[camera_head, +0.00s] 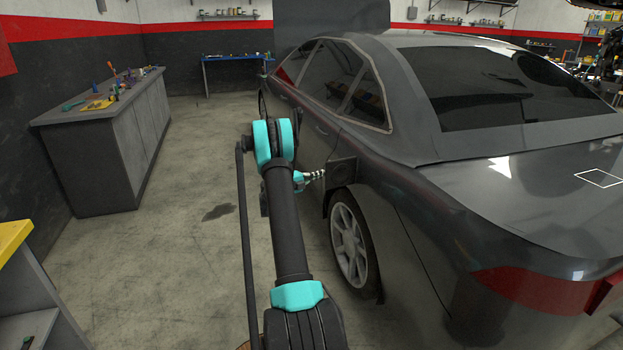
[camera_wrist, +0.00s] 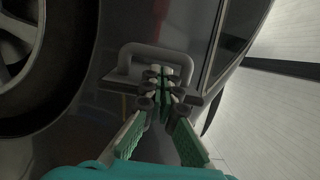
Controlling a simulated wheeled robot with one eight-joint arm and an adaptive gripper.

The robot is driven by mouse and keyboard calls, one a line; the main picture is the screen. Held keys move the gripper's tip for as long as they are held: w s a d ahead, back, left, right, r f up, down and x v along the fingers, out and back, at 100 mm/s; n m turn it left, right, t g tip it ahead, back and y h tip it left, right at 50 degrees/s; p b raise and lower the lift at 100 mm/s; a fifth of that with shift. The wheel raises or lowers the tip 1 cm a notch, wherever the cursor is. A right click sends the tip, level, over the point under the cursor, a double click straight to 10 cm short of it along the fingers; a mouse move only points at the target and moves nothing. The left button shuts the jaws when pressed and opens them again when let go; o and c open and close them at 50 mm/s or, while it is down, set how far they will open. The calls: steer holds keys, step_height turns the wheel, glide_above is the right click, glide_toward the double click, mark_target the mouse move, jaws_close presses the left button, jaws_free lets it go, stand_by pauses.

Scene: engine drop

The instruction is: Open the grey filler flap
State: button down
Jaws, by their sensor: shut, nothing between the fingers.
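The grey filler flap (camera_head: 342,171) is a dark squarish panel on the car's side, above and beside the rear wheel. In the wrist view a grey loop handle (camera_wrist: 128,60) stands just beyond my fingertips, with a dark bar-like edge below it. My gripper (camera_head: 318,175) is right at the flap, to its left in the head view. In the wrist view my gripper (camera_wrist: 160,80) is shut, with its fingertips together in front of the handle and nothing between them. The fingertips hide part of the handle and edge. I cannot tell if they touch the flap, or how far it stands open.
The dark grey car (camera_head: 450,190) fills the right side; its rear wheel (camera_head: 349,245) is below the flap. A workbench (camera_head: 105,140) with tools stands at the left. A yellow-topped cabinet (camera_head: 14,238) is at the near left. The floor between bench and car is clear.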

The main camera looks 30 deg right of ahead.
steer(key=shift+d, duration=1)
steer(key=w+d+m+g, duration=0.2)
steer(key=w+m+g, duration=0.1)
steer(key=w+g, duration=0.2)
steer(key=shift+w+d, duration=0.3)
steer(key=shift+d, duration=0.05)
